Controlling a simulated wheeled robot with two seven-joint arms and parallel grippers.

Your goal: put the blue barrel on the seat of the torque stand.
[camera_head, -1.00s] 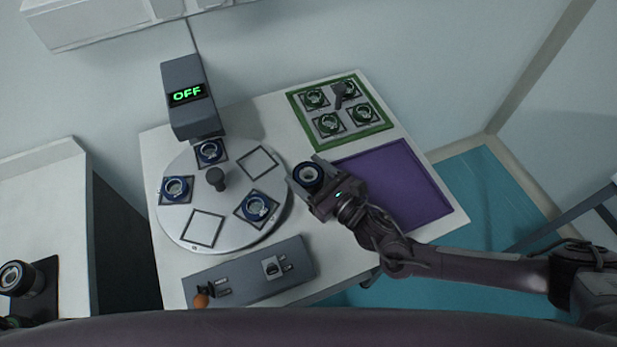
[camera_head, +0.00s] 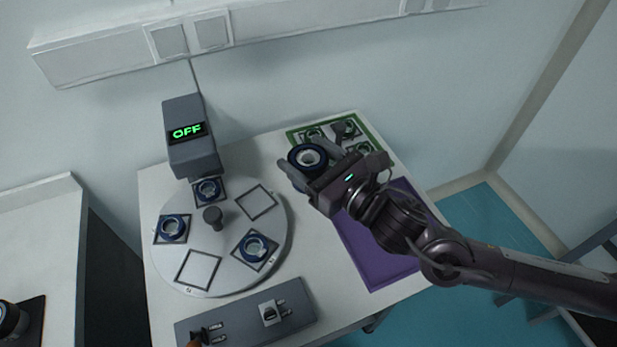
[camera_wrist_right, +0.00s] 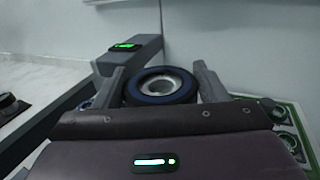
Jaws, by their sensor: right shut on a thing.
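My right gripper (camera_head: 309,175) is shut on the blue barrel (camera_head: 306,157), a short dark-blue ring with a pale metal inner rim and an open centre. It is held above the white table, between the turntable and the green tray. In the right wrist view the barrel (camera_wrist_right: 161,87) sits between the two fingers of the gripper (camera_wrist_right: 160,84), its opening showing. A dark round piece on a black plate (camera_head: 30,325) is cut off at the lower left; I cannot tell whether this is the torque stand. My left gripper is not in view.
A round turntable (camera_head: 225,265) carries several blue-ringed parts and empty square outlines. A grey post with an "OFF" display (camera_head: 190,140) stands behind it. A grey switch panel (camera_head: 245,318) lies in front. The green tray (camera_head: 374,137) and purple mat (camera_head: 375,265) are on the right.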

